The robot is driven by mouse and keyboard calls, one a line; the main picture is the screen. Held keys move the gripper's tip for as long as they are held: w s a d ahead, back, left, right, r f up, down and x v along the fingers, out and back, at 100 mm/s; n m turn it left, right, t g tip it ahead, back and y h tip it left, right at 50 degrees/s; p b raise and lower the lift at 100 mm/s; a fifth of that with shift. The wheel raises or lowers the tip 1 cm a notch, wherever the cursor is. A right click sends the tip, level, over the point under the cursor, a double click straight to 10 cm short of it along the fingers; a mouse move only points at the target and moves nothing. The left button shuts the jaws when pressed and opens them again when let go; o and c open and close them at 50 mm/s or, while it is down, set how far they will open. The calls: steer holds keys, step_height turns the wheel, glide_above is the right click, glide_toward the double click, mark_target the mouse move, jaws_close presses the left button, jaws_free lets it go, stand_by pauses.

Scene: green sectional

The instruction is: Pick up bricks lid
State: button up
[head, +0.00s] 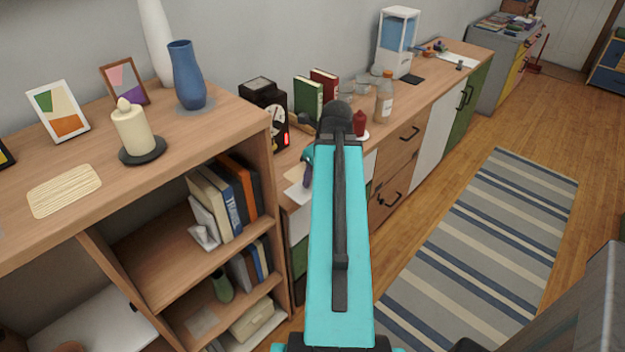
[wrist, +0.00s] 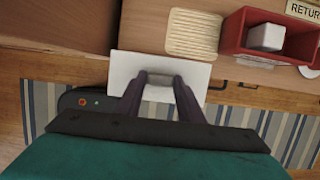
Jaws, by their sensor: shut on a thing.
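My gripper (wrist: 160,84) shows two dark fingers in the wrist view, shut on the raised middle part of a flat white rectangular lid (wrist: 128,68). The lid spans the counter's front edge in that view, with floor and rug beyond its near side. Whether it touches the counter is unclear. In the head view my gripper (head: 307,168) is small and partly hidden behind my turquoise arm. A white corner of the lid (head: 296,196) shows just below it.
A woven tan mat (wrist: 193,34) and a red open box (wrist: 234,36) holding a pale block lie beyond the lid. A shelf unit (head: 268,160) stands left of the counter. A red bottle (head: 359,123) stands right of my arm. A striped rug (head: 490,240) covers open floor.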

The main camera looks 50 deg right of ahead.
steer(key=shift+s+a+f+b, duration=0.15)
steer(key=shift+s+b, duration=0.5)
steer(key=shift+b, duration=1.05)
steer(key=shift+s+a+r+b, duration=0.15)
steer(key=shift+s+b, duration=0.45)
steer(key=shift+b, duration=1.05)
steer(key=b, duration=0.1)
steer(key=s+b, duration=0.1)
steer(key=b, duration=0.1)
steer(key=shift+s+a+r, duration=0.1)
steer(key=shift+s+a, duration=0.05)
steer(key=shift+a, duration=0.15)
steer(key=shift+r, duration=0.1)
steer(key=w+d+r+p, duration=0.4)
steer(key=w+d+p, duration=0.2)
steer(key=d+p, duration=0.5)
steer(key=w+d+r+p, duration=0.4)
steer(key=w+d+p, duration=0.3)
steer(key=d+p, duration=0.4)
steer(key=shift+w+d, duration=0.15)
steer(key=shift+d, duration=0.1)
steer(key=shift+r+p, duration=0.2)
steer(key=shift+p, duration=0.35)
